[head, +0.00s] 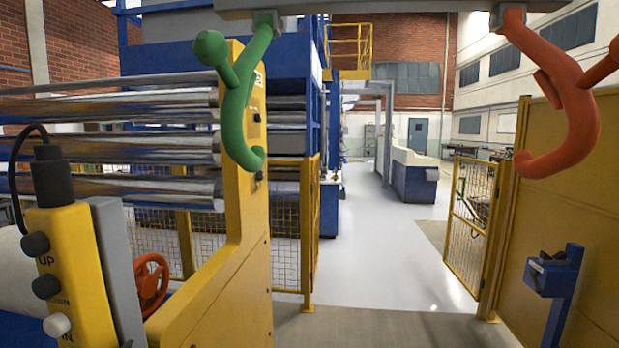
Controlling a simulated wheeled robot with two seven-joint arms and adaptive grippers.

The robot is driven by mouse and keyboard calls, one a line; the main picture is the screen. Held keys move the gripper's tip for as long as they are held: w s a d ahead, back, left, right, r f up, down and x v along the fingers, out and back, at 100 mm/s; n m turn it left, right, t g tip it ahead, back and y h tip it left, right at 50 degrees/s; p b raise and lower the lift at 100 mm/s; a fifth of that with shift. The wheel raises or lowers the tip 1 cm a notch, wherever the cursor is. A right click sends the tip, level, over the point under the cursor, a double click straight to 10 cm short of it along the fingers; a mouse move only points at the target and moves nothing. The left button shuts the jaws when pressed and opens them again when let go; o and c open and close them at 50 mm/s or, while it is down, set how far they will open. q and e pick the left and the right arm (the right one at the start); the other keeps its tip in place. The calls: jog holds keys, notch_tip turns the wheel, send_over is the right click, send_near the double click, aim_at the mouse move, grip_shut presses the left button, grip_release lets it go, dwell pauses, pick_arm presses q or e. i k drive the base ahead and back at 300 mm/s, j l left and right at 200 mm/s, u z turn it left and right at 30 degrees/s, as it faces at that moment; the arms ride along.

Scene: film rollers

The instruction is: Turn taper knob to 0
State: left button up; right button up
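I cannot pick out a knob marked as the taper knob, and no 0 mark is readable. On the yellow machine side frame (235,230), small dark controls show near its right edge, an upper one (257,117) and a lower one (259,177). They are too small to read, and the green hook hangs partly in front of that frame. A yellow control pendant (68,262) at the lower left carries dark and pale round buttons, with "UP" readable. Neither of my grippers is in view.
A green hook (238,95) and an orange hook (575,110) hang from a grey beam (390,6). Shiny rollers (110,143) fill the left. A red handwheel (151,284) sits low left. A blue stand (556,285) is right. The central floor is open.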

aim_at(259, 175)
jog(key=i+l+u, duration=0.1)
jog(key=i+l, duration=0.2)
jog(key=i+l+u, duration=0.25)
jog(key=i+l, duration=0.25)
jog(key=l, duration=0.15)
jog(key=i+l+u, duration=0.25)
jog(key=i+l, duration=0.2)
jog(key=l, duration=0.3)
jog(key=i+l+u, duration=0.15)
jog(key=l, duration=0.25)
jog(key=i, duration=0.05)
